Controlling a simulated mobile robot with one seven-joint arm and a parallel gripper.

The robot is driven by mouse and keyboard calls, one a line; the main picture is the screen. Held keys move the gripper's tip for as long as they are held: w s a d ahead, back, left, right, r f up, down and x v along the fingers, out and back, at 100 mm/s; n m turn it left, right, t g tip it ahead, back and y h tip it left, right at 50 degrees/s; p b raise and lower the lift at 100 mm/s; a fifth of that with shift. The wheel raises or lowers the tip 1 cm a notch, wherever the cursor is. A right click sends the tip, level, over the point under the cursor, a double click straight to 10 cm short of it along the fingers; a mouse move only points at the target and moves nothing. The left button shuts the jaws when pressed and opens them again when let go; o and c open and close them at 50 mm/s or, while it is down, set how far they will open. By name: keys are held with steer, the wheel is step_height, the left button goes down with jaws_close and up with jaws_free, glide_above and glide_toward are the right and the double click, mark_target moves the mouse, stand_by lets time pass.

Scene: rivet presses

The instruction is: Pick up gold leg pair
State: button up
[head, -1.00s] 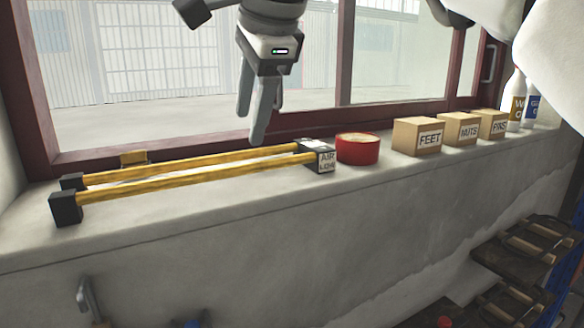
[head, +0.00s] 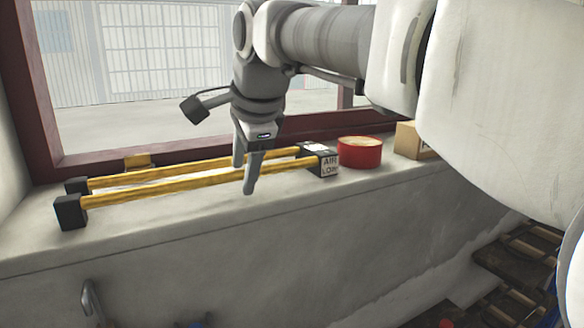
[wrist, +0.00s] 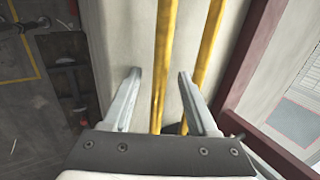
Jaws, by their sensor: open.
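The gold leg pair (head: 150,190) lies along the window sill, two long yellow bars side by side with black end blocks. The right end block bears a label reading "AIR LOW". My gripper (head: 243,180) is open, pointing down at the right half of the bars. In the wrist view, one gold bar (wrist: 164,70) runs between the fingers of my gripper (wrist: 160,82). The other bar (wrist: 208,45) passes behind the right finger and is partly hidden by it. I cannot tell whether the fingers touch either bar.
A red round tin (head: 360,155) stands just right of the bars' labelled end. A cardboard box (head: 407,140) is partly hidden behind my arm. The dark red window frame (head: 110,168) runs behind the sill (head: 30,235). A dark rack (head: 520,265) stands lower right.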

jaws_close()
steer(key=shift+r, duration=0.15)
stand_by(1.2)
